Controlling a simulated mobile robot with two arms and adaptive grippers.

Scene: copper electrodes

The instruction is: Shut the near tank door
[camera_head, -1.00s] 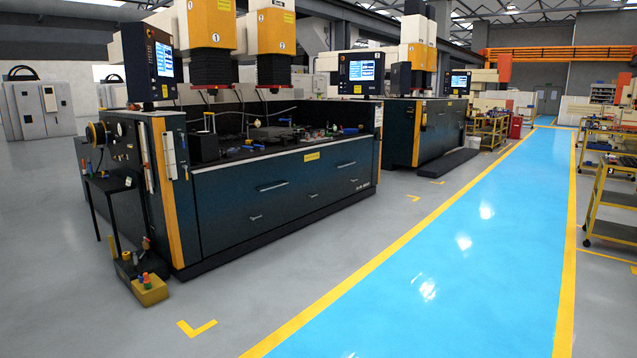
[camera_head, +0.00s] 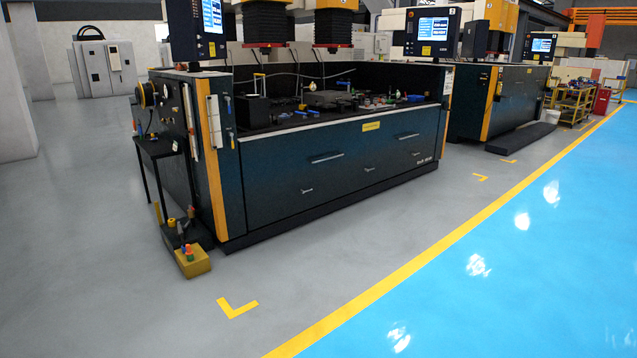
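The near machine tank (camera_head: 218,150) stands left of centre, dark with yellow corner posts. Its long dark front door panel (camera_head: 345,165) faces the walkway, with horizontal bar handles (camera_head: 326,158) and a small yellow label. The tank interior behind the panel's top edge is visible, with dark walls, a work table (camera_head: 330,98) and several small parts. I cannot tell whether the panel is fully raised. Neither of my grippers is in view.
A small black side table (camera_head: 160,150) and a yellow box (camera_head: 193,262) with coloured items stand at the tank's left end. A second machine (camera_head: 510,100) stands behind to the right. Grey floor in front and the blue walkway (camera_head: 490,270) are clear.

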